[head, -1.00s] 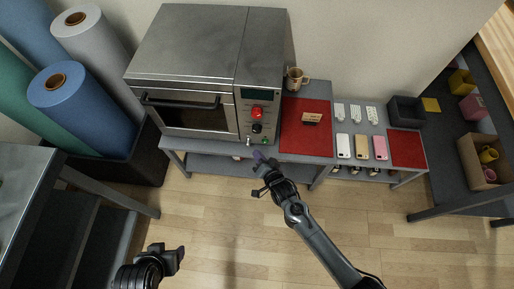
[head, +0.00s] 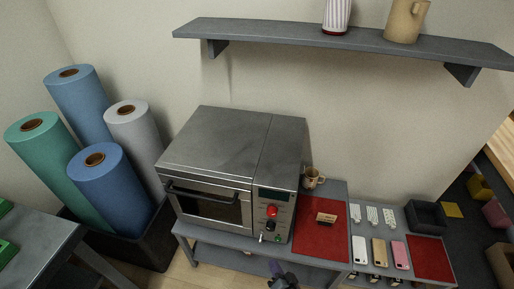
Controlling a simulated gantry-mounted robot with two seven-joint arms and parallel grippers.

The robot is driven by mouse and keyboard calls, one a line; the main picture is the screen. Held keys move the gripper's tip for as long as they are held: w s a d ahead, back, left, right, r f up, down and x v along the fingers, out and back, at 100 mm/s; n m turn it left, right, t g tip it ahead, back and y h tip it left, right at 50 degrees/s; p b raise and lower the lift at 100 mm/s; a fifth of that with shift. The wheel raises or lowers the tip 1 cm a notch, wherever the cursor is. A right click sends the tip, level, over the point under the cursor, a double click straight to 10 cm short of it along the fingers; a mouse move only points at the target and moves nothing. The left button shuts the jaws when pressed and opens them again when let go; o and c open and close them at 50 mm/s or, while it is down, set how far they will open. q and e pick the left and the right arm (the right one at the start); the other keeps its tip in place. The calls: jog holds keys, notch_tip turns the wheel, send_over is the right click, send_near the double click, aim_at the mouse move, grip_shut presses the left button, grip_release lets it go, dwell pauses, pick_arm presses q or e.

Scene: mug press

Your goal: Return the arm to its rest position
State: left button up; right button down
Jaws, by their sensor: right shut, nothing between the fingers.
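My right gripper (head: 276,268) shows at the bottom edge of the head view, below and in front of the press's control panel. It is shut and empty, with a gap between its tips and the panel. Most of my right arm is cut off by the frame edge, and my left gripper is out of view. The grey mug press (head: 215,150) stands on a grey bench with its front door closed. Its panel carries a red button (head: 272,210) and a small dark display. A tan mug (head: 313,178) stands just right of the press.
Red mats (head: 320,243), phone cases (head: 379,252) and a dark bin (head: 426,216) lie right of the press. A wall shelf (head: 300,37) holds two vessels above. Fabric rolls (head: 110,185) stand at left, beside a grey table (head: 40,245).

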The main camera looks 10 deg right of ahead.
jog(key=s+d+r+n+g+h, duration=0.1)
jog(key=s+d+r+n+g, duration=0.2)
jog(key=s+r, duration=0.35)
jog(key=s+d+r+n+g+h, duration=0.1)
jog(key=s+d+r+n+g, duration=0.25)
jog(key=s, duration=0.55)
jog(key=s+d+r+n+g+h, duration=0.1)
jog(key=s+d+r+n+g, duration=0.2)
jog(key=s, duration=0.4)
notch_tip(320, 180, up, 17)
jog(key=p, duration=1.6)
jog(key=shift+s+d, duration=0.4)
jog(key=shift+d, duration=0.05)
jog(key=shift+f+g, duration=0.1)
jog(key=shift+g, duration=0.15)
